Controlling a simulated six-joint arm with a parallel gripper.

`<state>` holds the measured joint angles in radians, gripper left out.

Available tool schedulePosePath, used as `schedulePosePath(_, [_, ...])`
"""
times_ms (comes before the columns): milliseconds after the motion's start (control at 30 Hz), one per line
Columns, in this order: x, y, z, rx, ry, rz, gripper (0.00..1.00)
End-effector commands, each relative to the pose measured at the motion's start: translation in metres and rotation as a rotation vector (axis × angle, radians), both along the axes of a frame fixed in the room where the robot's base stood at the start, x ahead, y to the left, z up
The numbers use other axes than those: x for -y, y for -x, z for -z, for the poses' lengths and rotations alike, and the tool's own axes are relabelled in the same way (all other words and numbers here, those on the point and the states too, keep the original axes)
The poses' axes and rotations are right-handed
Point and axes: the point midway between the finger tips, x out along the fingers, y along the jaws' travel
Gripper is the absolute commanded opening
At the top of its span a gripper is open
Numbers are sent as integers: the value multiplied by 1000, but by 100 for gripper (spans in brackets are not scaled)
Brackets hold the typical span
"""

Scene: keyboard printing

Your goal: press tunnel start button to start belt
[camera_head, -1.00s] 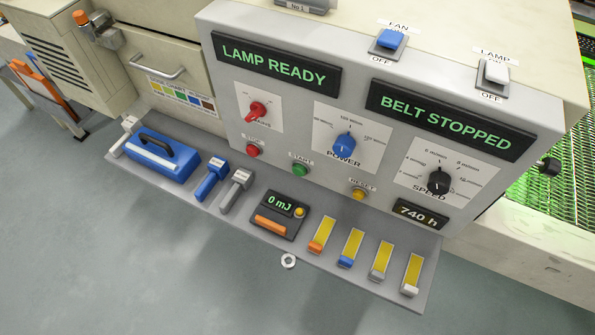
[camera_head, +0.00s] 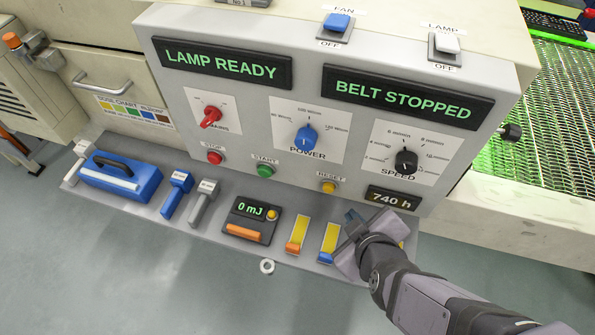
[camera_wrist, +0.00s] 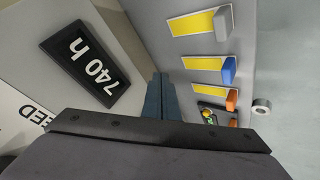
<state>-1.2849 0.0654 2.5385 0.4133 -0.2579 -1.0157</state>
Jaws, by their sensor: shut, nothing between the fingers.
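The green START button (camera_head: 265,171) sits on the sloped front panel (camera_head: 236,124), below the blue power knob. The red STOP button (camera_head: 215,157) is to its left and the yellow RESET button (camera_head: 328,187) to its right. The right display (camera_head: 408,96) reads BELT STOPPED. My gripper (camera_head: 352,216) is at the lower right of the panel, over the shelf, to the right of and below the START button and apart from it. In the wrist view my gripper's fingers (camera_wrist: 157,97) are together with nothing between them. The START button is not visible there.
The left display (camera_head: 222,68) reads LAMP READY. The shelf holds a blue handled block (camera_head: 120,181), blue and grey tools, a 0 mJ meter (camera_head: 246,214) and several yellow strips. The hour counter (camera_head: 393,198) is close to my gripper. The green mesh belt (camera_head: 550,110) is at right.

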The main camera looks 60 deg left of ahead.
Motion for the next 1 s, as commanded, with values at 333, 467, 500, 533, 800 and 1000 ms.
schedulePosePath(333, [-57, 119, -16, 289, -118, -400, 0])
schedulePosePath(467, [-64, 157, -24, 381, -161, -505, 0])
schedulePosePath(500, [-65, 166, -26, 405, -174, -530, 0])
schedulePosePath(533, [-66, 173, -27, 422, -181, -548, 0])
schedulePosePath(800, [-67, 207, -35, 511, -226, -634, 0])
schedulePosePath(1000, [-67, 212, -36, 521, -232, -645, 0])
